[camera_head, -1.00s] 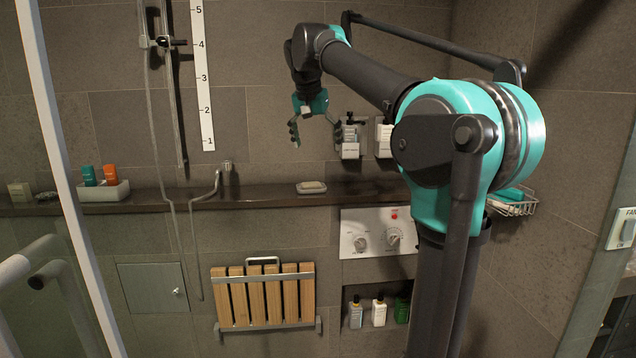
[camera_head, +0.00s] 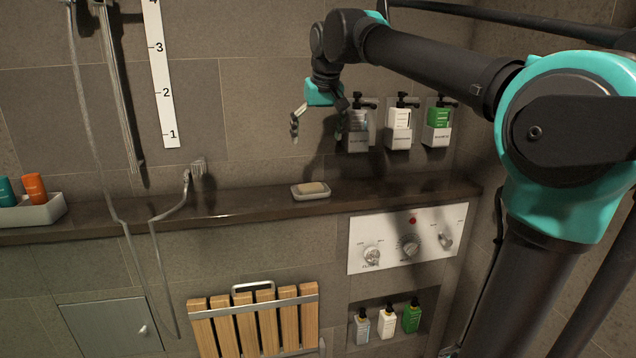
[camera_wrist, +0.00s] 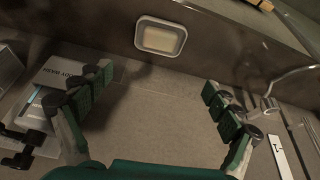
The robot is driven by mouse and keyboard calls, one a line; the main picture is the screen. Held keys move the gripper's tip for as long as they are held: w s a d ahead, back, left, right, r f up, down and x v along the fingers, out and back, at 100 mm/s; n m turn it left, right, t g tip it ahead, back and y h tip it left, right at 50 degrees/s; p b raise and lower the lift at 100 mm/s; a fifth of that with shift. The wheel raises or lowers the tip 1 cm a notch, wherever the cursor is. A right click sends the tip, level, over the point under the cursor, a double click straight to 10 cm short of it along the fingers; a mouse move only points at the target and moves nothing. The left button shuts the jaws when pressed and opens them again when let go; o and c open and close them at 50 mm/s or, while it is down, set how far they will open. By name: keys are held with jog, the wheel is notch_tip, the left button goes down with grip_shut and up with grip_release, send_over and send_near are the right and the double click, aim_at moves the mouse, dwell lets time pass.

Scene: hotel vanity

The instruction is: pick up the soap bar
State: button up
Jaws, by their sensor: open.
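The soap bar (camera_head: 313,188) is a pale cream block lying in a small light dish (camera_head: 299,197) on the dark stone ledge. In the wrist view the soap bar (camera_wrist: 160,39) shows in its dish at the top, beyond the gap between my fingers. My gripper (camera_head: 319,128) is open and empty. It is above the ledge, over the soap and apart from it. The wrist view shows both fingers of my gripper (camera_wrist: 160,105) spread wide, with nothing between them.
Wall dispensers (camera_head: 399,128) hang just right of my gripper. A shower hose and holder (camera_head: 185,190) are left of the soap. A white tray (camera_head: 35,214) with bottles stands at the ledge's left. A folded wooden seat (camera_head: 255,318) and control panel (camera_head: 405,240) are below.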

aim_at(311, 185)
jog(key=x, duration=1.6)
jog(key=shift+w+f, duration=0.15)
jog(key=shift+f, duration=0.25)
jog(key=shift+c, duration=0.4)
jog(key=c, duration=1.2)
